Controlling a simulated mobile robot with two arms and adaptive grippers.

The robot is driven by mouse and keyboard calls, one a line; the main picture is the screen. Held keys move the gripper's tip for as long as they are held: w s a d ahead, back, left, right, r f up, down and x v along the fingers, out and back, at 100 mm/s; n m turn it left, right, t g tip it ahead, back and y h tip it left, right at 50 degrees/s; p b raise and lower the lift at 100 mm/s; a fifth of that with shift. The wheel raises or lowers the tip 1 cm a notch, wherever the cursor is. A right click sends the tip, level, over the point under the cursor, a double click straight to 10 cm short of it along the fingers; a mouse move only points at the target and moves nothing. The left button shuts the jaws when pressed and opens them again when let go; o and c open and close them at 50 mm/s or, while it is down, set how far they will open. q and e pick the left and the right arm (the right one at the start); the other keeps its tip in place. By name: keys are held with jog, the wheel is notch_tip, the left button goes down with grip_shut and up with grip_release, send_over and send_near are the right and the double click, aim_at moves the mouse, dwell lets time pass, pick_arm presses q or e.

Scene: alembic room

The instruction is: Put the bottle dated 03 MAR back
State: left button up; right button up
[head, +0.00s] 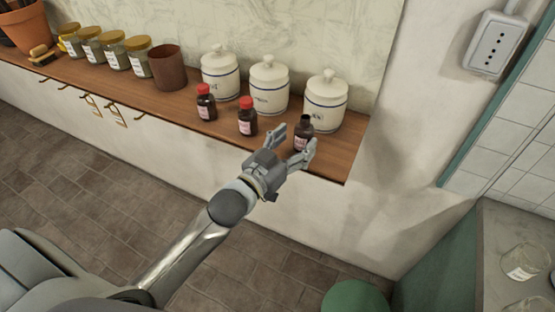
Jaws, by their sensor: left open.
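Three small dark bottles with pink-and-white labels stand on the wooden shelf (330,160). The left bottle (206,102) and the middle bottle (247,117) have red caps. The right bottle (303,132) has a dark top with no red cap. The label dates are too small to read. My left gripper (296,139) is open at the shelf's front edge, with its fingers on either side of the right bottle. I cannot tell whether they touch it. The bottle's lower part is partly hidden by the fingers. My right gripper is not in view.
Three white lidded jars (268,86) stand behind the bottles. A brown cup (167,67) and several gold-lidded jars (138,56) stand farther left. Hooks hang below the shelf edge. A grey counter (500,240) with glass beakers (524,261) is at lower right, near a green round object (356,297).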

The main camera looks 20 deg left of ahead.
pick_arm(q)
jog(key=b+v, duration=0.1)
jog(key=v, duration=0.6)
jog(key=shift+s, duration=0.3)
jog(key=s+a+f+n+g+y, duration=0.1)
jog(key=s+a+f+g+y, duration=0.2)
jog(key=f, duration=1.5)
jog(key=s+a+f+g, duration=0.2)
jog(key=f+g, duration=0.2)
jog(key=f, duration=1.4)
jog(key=s+f+g, duration=0.5)
jog(key=s+f, duration=1.1)
jog(key=f, duration=0.2)
jog(key=s+f+g, duration=0.2)
jog(key=s+f, duration=0.2)
jog(key=s, duration=0.5)
jog(key=s+d+f+g+y, duration=0.1)
jog(key=s+f, duration=0.3)
jog(key=s, duration=0.5)
jog(key=shift+m+g, duration=0.4)
jog(key=shift+g, duration=0.4)
